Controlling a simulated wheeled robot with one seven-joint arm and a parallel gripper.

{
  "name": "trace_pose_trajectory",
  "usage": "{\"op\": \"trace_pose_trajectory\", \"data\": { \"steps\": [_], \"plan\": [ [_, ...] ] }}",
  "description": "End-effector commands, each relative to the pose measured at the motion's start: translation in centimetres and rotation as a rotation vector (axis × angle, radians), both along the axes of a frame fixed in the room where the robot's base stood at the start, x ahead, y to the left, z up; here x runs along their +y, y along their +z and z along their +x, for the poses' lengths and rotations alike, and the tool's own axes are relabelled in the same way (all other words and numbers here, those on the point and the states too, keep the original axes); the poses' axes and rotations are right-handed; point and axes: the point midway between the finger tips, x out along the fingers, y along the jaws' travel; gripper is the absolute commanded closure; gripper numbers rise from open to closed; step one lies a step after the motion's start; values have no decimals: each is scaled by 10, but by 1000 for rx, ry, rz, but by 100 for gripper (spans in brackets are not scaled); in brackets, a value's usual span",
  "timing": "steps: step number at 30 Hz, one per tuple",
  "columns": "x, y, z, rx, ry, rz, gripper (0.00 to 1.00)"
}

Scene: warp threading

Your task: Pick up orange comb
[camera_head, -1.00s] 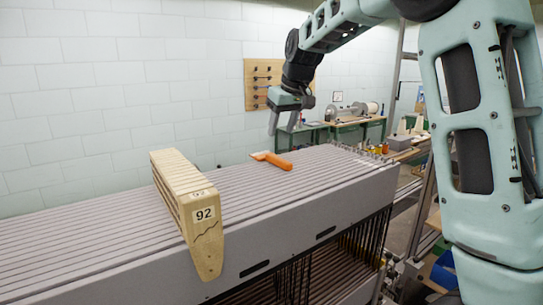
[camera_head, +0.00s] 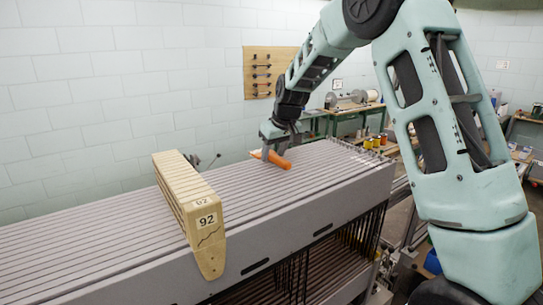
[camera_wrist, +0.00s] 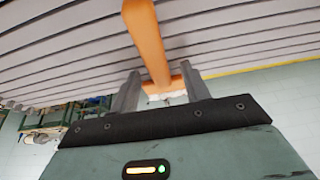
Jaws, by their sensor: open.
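The orange comb (camera_head: 275,158) lies on the grey slatted top of the loom frame. In the wrist view the comb (camera_wrist: 148,40) shows as a long orange handle with a crosspiece near my fingers. My gripper (camera_head: 272,150) is low over the comb. In the wrist view my gripper (camera_wrist: 160,90) has its two grey fingers apart, one on each side of the handle near the crosspiece. I cannot tell whether they touch it. The comb's far end is cut off by the top of the wrist view.
A pegboard (camera_head: 262,72) hangs on the wall behind. A green workbench (camera_head: 345,112) stands at the back right. The slats between block and comb are clear.

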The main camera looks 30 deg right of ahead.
Motion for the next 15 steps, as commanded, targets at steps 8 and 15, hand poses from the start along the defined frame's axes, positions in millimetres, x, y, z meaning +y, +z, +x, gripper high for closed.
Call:
{"op": "trace_pose_trajectory", "data": {
  "steps": [8,15],
  "plan": [
    [0,-1,0,0,0,0,54],
    [0,-4,0,0,-1,0,54]
  ]
}}
